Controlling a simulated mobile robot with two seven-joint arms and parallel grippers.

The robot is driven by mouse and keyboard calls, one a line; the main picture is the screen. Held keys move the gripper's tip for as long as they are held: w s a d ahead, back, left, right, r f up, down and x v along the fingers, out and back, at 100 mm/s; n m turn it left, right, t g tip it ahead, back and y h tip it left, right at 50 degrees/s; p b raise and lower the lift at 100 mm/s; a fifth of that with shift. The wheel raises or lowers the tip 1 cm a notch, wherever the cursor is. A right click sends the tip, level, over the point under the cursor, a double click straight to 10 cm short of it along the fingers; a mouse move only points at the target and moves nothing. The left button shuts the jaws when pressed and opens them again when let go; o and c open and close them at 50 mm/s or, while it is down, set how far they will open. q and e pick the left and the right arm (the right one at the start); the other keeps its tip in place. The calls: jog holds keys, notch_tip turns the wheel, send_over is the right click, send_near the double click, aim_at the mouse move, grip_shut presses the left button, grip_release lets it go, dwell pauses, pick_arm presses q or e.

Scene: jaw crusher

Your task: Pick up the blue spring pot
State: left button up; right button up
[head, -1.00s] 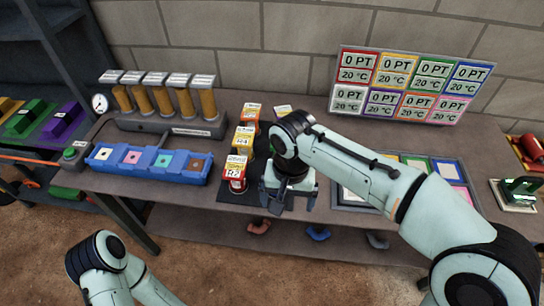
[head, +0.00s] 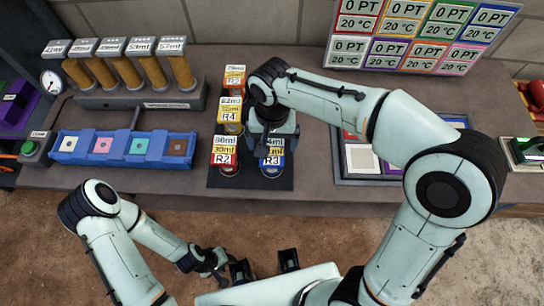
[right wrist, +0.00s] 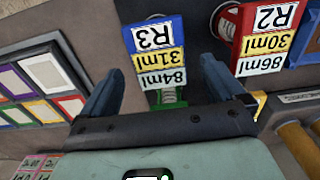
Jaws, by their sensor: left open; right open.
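The blue spring pot, labelled R3 (head: 272,161), stands on the dark mat at the front of the bench, partly hidden by my right gripper (head: 271,145). I cannot tell whether either finger touches the pot. My left gripper (head: 216,263) is low in front of the bench, apart from the pots and small in view.
The red pot R2 (head: 224,155) stands close to the left of R3. The pot R4 (head: 230,113) and an orange pot (head: 234,78) stand behind. A blue tray (head: 122,149) is at left, a swatch panel (head: 359,159) at right.

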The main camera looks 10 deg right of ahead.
aim_at(272, 151)
jog(key=shift+s+a+f+b, duration=0.15)
jog(key=shift+s+f, duration=0.1)
jog(key=shift+f, duration=1.3)
jog(key=shift+s+d+f+b, duration=0.1)
jog(key=shift+s+f+b, duration=0.1)
jog(key=shift+f, duration=1.3)
jog(key=c, duration=1.2)
jog(key=shift+r, duration=0.15)
